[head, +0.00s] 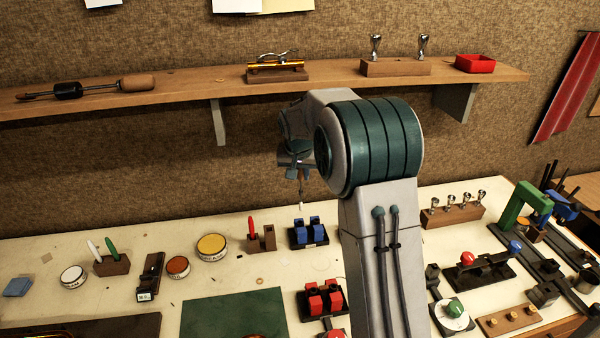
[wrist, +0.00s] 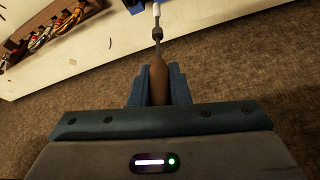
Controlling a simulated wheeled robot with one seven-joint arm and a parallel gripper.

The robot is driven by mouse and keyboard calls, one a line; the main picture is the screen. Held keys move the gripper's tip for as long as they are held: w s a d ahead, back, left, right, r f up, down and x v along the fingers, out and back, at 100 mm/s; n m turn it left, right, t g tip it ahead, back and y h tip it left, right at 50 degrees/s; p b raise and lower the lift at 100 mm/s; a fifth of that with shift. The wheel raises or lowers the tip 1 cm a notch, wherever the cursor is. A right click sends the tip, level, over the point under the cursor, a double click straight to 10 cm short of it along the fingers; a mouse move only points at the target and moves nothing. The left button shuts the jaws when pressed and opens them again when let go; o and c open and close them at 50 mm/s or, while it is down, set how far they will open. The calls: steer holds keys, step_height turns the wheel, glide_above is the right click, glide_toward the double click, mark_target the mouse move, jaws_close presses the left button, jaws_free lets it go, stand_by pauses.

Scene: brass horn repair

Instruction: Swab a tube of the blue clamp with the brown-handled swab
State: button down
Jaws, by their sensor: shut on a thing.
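The blue clamp (head: 308,234), a dark base with two blue blocks, stands on the bench near the middle in the head view. My gripper (head: 297,165) is above it in that view, partly hidden by my arm. The brown-handled swab (head: 302,187) hangs down from it, with its pale tip a little above the clamp in the picture. In the wrist view my gripper (wrist: 158,88) is shut on the swab's brown handle (wrist: 158,76). The thin shaft and white tip point to the top edge. A bit of blue shows beside the tip; I cannot tell if it is the clamp.
A red clamp (head: 324,299) stands in front of the blue one. A small wooden holder with a red pen (head: 252,229) and a yellow tin (head: 211,247) are to the left. A wooden shelf (head: 200,92) runs along the wall behind my arm.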

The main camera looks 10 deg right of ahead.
mark_target(301, 190)
steer(key=shift+f, duration=0.15)
steer(key=shift+a+f+b, duration=0.1)
steer(key=shift+f+b, duration=1.6)
steer(key=shift+f, duration=0.15)
steer(key=shift+f+b, duration=0.1)
steer(key=shift+b, duration=0.3)
steer(key=shift+f+b, duration=2.4)
steer(key=shift+f, duration=0.6)
steer(key=shift+r, duration=0.15)
steer(key=shift+r+p, duration=1.25)
steer(key=shift+r, duration=0.7)
steer(key=shift+f, duration=0.2)
